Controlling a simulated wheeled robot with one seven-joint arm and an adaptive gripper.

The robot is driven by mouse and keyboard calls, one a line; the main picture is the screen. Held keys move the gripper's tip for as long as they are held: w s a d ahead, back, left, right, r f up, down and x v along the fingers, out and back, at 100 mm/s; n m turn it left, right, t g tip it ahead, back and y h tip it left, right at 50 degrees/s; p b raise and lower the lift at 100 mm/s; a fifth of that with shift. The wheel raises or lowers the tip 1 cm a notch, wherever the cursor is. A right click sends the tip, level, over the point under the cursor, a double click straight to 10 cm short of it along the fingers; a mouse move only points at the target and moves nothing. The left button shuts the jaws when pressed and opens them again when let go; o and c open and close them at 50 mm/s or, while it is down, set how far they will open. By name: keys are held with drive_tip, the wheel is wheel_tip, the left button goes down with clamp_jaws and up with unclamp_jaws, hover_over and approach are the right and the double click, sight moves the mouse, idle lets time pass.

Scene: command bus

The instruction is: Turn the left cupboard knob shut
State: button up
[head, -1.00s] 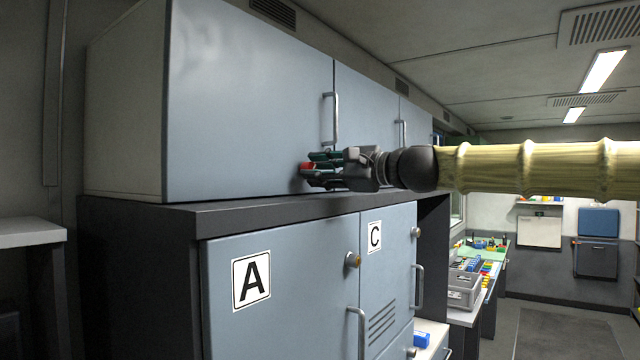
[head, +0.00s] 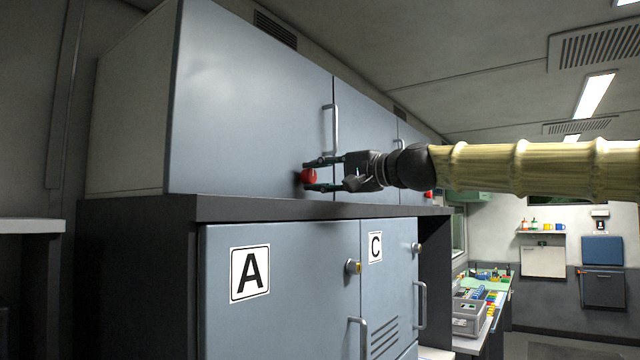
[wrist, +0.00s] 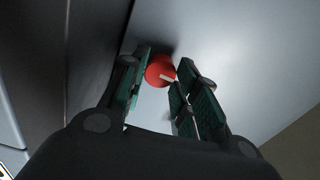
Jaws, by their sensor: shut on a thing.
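The left cupboard's red round knob (head: 308,177) is low on the door of the upper left cupboard (head: 250,95), whose door looks flush with the front. My gripper (head: 310,174) comes from the right, with one finger above the knob and one below it. In the wrist view the knob (wrist: 158,68) sits between the green-padded fingers (wrist: 163,60), which are shut on its sides. A white mark on the knob's face points sideways and slightly down in the wrist view. The right finger covers part of the knob there.
Another red knob (head: 428,195) shows farther right under my arm. Below are a dark ledge (head: 260,207) and lower cupboards marked A (head: 250,273) and C (head: 375,247). Open room lies in front of the doors.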

drive_tip(key=shift+n, duration=0.3)
drive_tip(key=o, duration=1)
drive_tip(key=shift+w, duration=0.1)
drive_tip(key=shift+o, duration=0.2)
drive_tip(key=v, duration=1.2)
drive_tip(key=shift+d, duration=0.1)
